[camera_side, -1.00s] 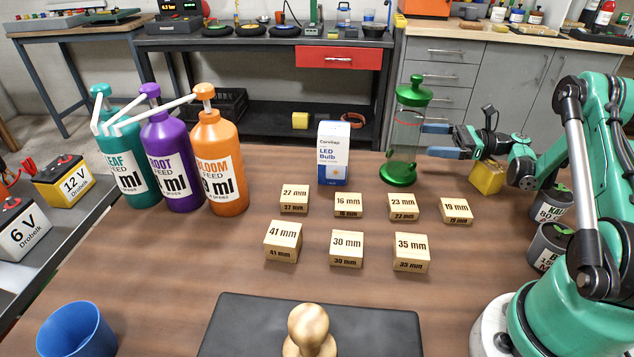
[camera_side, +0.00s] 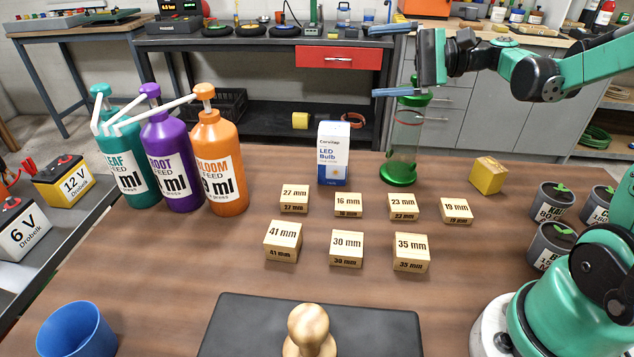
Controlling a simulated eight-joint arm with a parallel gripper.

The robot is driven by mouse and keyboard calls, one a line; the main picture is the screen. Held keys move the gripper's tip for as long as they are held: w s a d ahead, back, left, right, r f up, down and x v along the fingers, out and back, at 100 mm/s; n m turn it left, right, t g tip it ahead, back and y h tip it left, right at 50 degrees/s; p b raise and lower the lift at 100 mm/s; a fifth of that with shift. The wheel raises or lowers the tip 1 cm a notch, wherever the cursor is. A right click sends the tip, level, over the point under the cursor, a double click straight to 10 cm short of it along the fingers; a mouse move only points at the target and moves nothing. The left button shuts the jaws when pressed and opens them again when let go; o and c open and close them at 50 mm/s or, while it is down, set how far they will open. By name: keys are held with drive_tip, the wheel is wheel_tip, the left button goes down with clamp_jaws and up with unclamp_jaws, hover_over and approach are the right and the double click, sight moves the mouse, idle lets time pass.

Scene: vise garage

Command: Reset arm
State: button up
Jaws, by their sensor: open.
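My gripper (camera_side: 392,62) is raised at the upper right of the side view, pointing left. Its two blue-grey fingers are spread wide apart, with nothing between them. In the picture it overlaps the top of a green glass cylinder (camera_side: 405,135), which stands upright at the table's far edge. The cylinder's upper part is partly hidden behind the lower finger. I cannot tell how near the finger is to it.
Wooden blocks marked in mm, such as the 30 mm block (camera_side: 346,248), stand mid-table. An LED bulb box (camera_side: 333,155), pump bottles (camera_side: 216,165), a yellow block (camera_side: 488,176), several grey pots (camera_side: 553,203), a black mat (camera_side: 255,325) and a blue cup (camera_side: 76,335) surround them.

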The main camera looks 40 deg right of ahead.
drive_tip(key=s+a+f+n+g+h, duration=0.4)
drive_tip(key=s+a+f+n+h, duration=0.3)
drive_tip(key=f+n+h, duration=0.3)
drive_tip(key=s+n+h, duration=0.1)
drive_tip(key=n+h, duration=0.1)
drive_tip(key=shift+s+n, duration=0.3)
drive_tip(key=shift+n, duration=0.1)
drive_tip(key=shift+a, duration=0.1)
